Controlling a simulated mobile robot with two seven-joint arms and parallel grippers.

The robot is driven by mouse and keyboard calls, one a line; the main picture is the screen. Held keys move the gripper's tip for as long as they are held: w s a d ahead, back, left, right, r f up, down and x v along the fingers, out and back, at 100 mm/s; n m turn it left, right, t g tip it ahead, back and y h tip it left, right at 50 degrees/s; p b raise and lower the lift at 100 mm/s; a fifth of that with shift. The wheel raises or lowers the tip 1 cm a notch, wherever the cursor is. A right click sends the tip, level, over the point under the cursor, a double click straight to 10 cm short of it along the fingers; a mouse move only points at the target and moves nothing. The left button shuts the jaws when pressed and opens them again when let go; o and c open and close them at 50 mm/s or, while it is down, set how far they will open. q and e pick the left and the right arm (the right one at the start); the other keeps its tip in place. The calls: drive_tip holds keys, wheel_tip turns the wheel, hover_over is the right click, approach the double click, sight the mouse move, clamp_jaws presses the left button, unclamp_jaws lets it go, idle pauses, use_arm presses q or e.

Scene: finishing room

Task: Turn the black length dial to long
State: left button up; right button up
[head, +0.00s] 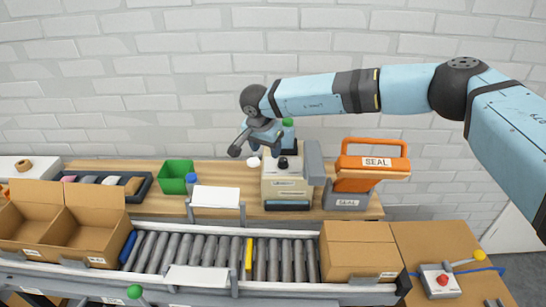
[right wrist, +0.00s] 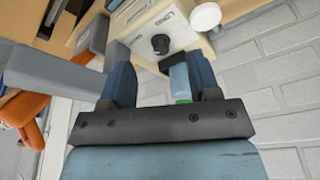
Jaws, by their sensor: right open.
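The black length dial (right wrist: 160,44) is a round knob on the cream face of a boxy machine (head: 289,187). The word LONG is printed beside it in the right wrist view; I cannot tell where the dial points. The dial also shows as a dark knob on top of the machine in the head view (head: 284,163). My left gripper is not in view.
A grey arm (head: 314,163) rises at the machine's right, beside an orange SEAL device (head: 372,166). A green bin (head: 176,177) is to the left. A roller conveyor (head: 205,256) runs in front.

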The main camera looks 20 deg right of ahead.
sight(283, 159)
drive_tip(key=w+d+r+h, duration=0.1)
drive_tip(key=w+d+r, duration=0.2)
drive_tip(key=shift+t, duration=0.5)
drive_tip(key=x, duration=0.4)
drive_tip(key=p+x, duration=0.1)
drive_tip(key=x, duration=0.4)
drive_tip(key=p+x, duration=0.1)
drive_tip(key=x, duration=0.3)
drive_tip(key=shift+s+d+f, duration=0.2)
drive_tip(key=shift+f, duration=0.1)
drive_tip(key=c, duration=0.9)
